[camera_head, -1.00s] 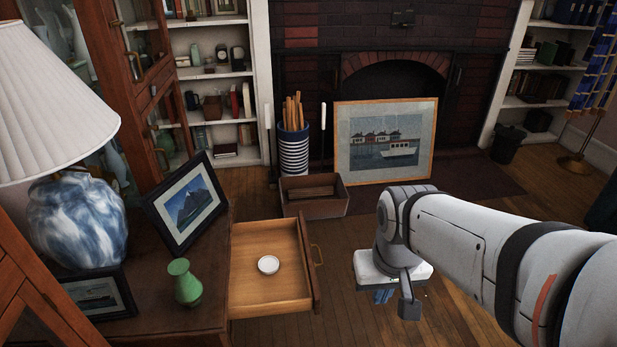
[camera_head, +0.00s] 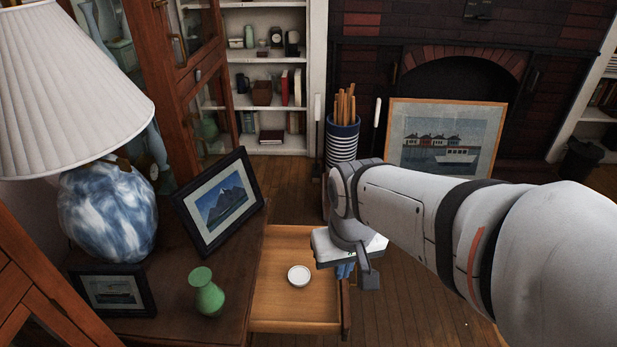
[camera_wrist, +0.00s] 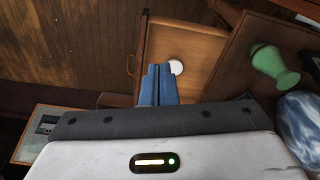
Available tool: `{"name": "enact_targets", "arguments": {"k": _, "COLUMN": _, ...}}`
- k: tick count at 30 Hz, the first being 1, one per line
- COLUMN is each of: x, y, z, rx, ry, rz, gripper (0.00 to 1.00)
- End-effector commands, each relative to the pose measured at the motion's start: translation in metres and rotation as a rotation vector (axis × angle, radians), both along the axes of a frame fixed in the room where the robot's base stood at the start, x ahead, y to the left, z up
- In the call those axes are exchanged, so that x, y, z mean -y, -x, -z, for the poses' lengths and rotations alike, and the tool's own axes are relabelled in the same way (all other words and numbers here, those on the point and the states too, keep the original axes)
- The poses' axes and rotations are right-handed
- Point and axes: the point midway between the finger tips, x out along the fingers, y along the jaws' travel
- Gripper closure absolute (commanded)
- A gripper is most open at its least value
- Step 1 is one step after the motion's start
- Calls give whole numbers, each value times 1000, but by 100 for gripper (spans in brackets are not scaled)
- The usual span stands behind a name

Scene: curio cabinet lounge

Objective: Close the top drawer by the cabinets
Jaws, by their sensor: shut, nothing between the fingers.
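The top drawer (camera_head: 275,311) is pulled out from the wooden cabinet (camera_head: 170,285), with a small round white dish (camera_head: 299,275) lying in it. My gripper (camera_head: 346,271) is shut and empty, over or close to the drawer's front edge at the far right corner in the head view. Part of the drawer front and its handle are hidden behind my gripper there. In the wrist view my blue fingers (camera_wrist: 158,80) are together and point across the open drawer (camera_wrist: 178,42). The drawer handle (camera_wrist: 130,64) shows left of them. I cannot tell whether the fingers touch the drawer.
On the cabinet top stand a green vase (camera_head: 207,293), a leaning mountain picture (camera_head: 222,203), a small framed picture (camera_head: 112,290) and a blue-white lamp (camera_head: 106,212). A striped bin (camera_head: 342,140) and a boat picture (camera_head: 445,145) stand beyond. Wooden floor (camera_head: 415,305) lies at the right.

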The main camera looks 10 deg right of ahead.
Motion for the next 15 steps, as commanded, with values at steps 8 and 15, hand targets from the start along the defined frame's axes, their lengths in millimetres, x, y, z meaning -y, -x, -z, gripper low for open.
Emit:
{"name": "enact_targets", "arguments": {"k": 8, "x": 0, "y": 0, "z": 0, "rx": -3, "ry": -2, "rz": 6, "gripper": 100}}
{"name": "enact_targets", "arguments": {"k": 15, "x": 5, "y": -24, "z": 18, "rx": -104, "ry": -87, "rz": 218, "gripper": 100}}
